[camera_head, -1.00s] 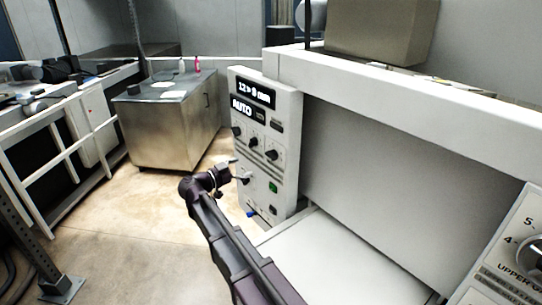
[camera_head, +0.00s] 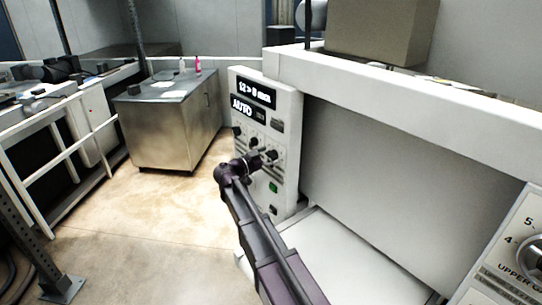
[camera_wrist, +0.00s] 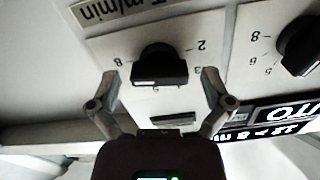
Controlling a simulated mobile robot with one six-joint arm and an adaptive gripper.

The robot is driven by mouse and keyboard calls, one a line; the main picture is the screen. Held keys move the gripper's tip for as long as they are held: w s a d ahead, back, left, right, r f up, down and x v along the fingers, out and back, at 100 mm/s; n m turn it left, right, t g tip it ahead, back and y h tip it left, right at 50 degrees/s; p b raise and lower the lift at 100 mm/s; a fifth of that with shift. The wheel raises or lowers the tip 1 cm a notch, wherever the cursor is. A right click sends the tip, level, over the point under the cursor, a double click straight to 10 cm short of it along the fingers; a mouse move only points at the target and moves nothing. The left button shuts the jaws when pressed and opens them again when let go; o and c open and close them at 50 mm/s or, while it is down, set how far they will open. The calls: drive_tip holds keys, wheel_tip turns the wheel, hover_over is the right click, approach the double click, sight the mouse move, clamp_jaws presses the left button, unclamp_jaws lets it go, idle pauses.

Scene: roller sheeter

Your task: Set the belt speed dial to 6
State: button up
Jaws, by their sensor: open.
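The dial in front of my gripper is a black knob (camera_wrist: 158,66) on a white plate in the wrist view, under a partly cut-off label reading "m/min". The wrist picture is roughly upside down. Figures 8 and 2 show beside the knob; other figures are partly hidden, and I cannot tell its setting. My gripper (camera_wrist: 160,88) is open, its two fingers apart on either side of the knob's near side, with no clear contact. In the head view my gripper (camera_head: 268,157) is at the rightmost knob of the control panel (camera_head: 287,110) and partly covers it.
A second knob (camera_wrist: 300,46) is close on the right in the wrist view. The panel carries an AUTO display (camera_head: 242,107) and a green button (camera_head: 273,187) below the knobs. A steel cabinet (camera_head: 165,135) stands behind at left, with open floor in front.

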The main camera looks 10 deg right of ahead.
drive_tip(key=c, duration=1.1)
drive_tip(key=shift+c, duration=0.2)
drive_tip(key=shift+n, duration=0.4)
drive_tip(key=n, duration=0.3)
drive_tip(key=shift+w, duration=0.1)
drive_tip(key=shift+w+n, duration=0.1)
drive_tip(key=shift+n, duration=1.9)
